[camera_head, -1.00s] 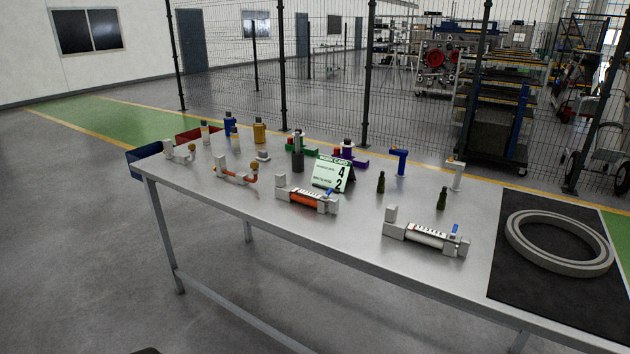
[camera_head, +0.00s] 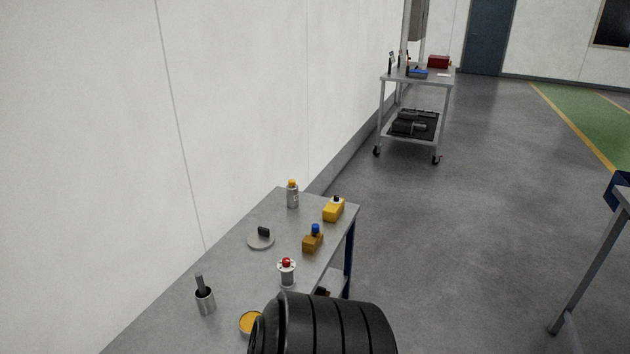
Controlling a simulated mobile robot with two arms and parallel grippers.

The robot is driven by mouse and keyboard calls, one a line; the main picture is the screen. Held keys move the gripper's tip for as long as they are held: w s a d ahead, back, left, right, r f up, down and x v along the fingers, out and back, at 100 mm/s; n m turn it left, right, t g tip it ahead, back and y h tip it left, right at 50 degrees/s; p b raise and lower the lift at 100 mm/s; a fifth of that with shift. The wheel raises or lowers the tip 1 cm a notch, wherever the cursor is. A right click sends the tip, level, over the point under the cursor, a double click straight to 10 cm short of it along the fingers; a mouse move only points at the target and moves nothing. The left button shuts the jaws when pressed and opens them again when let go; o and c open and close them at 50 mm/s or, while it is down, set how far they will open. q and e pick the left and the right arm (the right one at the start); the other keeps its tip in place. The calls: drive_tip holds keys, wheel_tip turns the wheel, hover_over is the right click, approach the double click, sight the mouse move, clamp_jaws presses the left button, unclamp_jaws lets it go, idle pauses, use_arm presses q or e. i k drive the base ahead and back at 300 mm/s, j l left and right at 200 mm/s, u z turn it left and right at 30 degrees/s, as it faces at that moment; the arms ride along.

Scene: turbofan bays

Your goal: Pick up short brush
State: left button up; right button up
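I cannot single out a short brush for sure. On the grey side table (camera_head: 172,318) along the wall, a grey metal cup (camera_head: 205,302) has a dark upright handle (camera_head: 199,282) sticking out of it. What is at the lower end of that handle is hidden in the cup. A round grey disc (camera_head: 261,242) with a small black block on it lies farther back on the same table. Neither of my grippers is in view.
The table also bears a red-topped container (camera_head: 286,272), a blue-topped amber bottle (camera_head: 313,240), a yellow container (camera_head: 334,209), an orange-capped bottle (camera_head: 292,195) and an open orange tin (camera_head: 249,322). A wheeled cart (camera_head: 421,79) stands beyond. Open floor (camera_head: 455,240) lies to the right.

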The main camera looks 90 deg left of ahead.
sight(199, 278)
drive_tip(key=l+u, duration=0.1)
drive_tip(key=u, duration=3.5)
